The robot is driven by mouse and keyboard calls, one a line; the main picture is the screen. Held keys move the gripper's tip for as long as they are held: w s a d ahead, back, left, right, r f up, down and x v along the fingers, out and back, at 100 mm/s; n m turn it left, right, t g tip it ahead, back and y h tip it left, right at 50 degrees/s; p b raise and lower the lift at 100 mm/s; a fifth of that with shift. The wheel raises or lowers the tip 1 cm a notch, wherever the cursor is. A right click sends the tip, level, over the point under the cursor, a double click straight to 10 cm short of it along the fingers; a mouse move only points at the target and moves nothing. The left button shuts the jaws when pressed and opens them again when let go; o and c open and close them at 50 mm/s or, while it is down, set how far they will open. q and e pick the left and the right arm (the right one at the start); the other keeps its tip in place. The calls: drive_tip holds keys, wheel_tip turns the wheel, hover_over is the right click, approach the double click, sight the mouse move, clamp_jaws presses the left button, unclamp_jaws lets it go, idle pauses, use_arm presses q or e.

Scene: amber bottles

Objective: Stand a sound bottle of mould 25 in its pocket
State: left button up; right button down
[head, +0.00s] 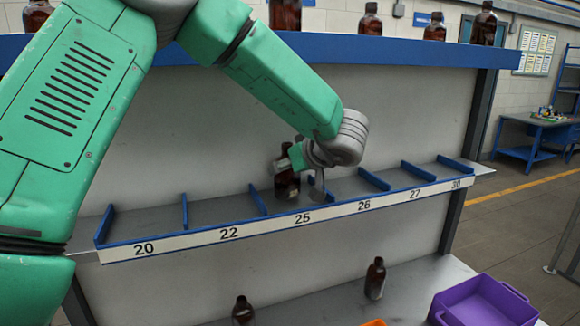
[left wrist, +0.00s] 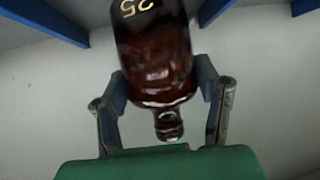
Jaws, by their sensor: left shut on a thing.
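My left gripper (head: 298,172) reaches down in front of the rack and is shut on a dark amber bottle (head: 287,188). The bottle looks upright, within pocket 25 of the numbered shelf (head: 225,213); I cannot tell whether its base touches the floor. In the left wrist view the bottle (left wrist: 155,60) sits between the two fingers of my gripper (left wrist: 165,100), with its neck towards the palm and a yellow 25 on its body. No flaw is clear on the part I see. My right gripper is out of view.
Blue dividers separate the pockets, labelled 20, 22, 25, 26, 27 and 30; the others look empty. Several amber bottles (head: 370,22) stand on the upper ledge. Two more bottles (head: 375,280) stand below, beside a purple bin (head: 470,310). An orange edge (head: 374,323) shows at the bottom.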

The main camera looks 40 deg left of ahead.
use_arm(q)
drive_tip(key=shift+d+r, duration=0.1)
drive_tip(key=shift+d, duration=0.85)
drive_tip(key=shift+a+f, duration=0.35)
drive_tip(key=shift+f, duration=0.05)
drive_tip(key=o, duration=1.4)
drive_tip(key=shift+a, duration=0.2)
drive_tip(key=shift+o, duration=0.2)
drive_tip(key=shift+a+f, duration=0.1)
drive_tip(key=shift+a, duration=0.1)
drive_tip(key=shift+d, duration=0.35)
drive_tip(key=v, duration=1.1)
